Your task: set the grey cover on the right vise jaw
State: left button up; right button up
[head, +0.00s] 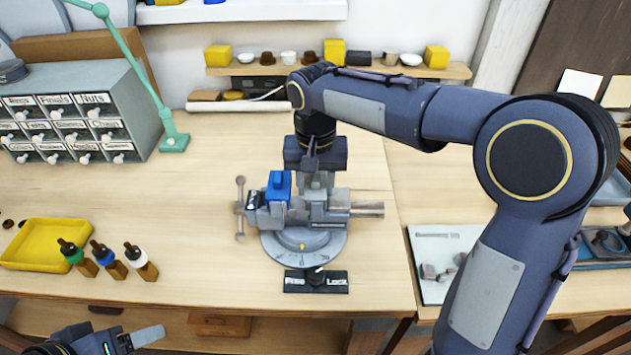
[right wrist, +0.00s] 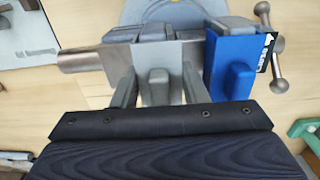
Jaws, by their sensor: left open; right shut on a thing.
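The vise (head: 303,243) stands on the workbench, with a blue cover (head: 279,186) on its left jaw. The blue cover also shows in the right wrist view (right wrist: 230,75), at the right. My right gripper (head: 315,178) points down over the right vise jaw (head: 330,207) and is shut on the grey cover (right wrist: 155,70). The cover stands upright between the fingers, at the right jaw and beside the blue cover. Its lower edge is hidden, so I cannot tell whether it rests fully on the jaw. My left gripper (head: 128,341) is open and empty at the bottom left, away from the vise.
A Free/Lock plate (head: 316,281) lies in front of the vise. Several dropper bottles (head: 108,262) and a yellow tray (head: 45,245) are at the left, before a drawer cabinet (head: 80,110). A white board with parts (head: 436,240) lies right of the vise.

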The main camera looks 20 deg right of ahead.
jog(key=o, duration=1.1)
jog(key=shift+r, duration=0.1)
notch_tip(320, 180, up, 8)
jog(key=shift+f, duration=0.2)
notch_tip(320, 180, up, 9)
jog(key=p, duration=0.9)
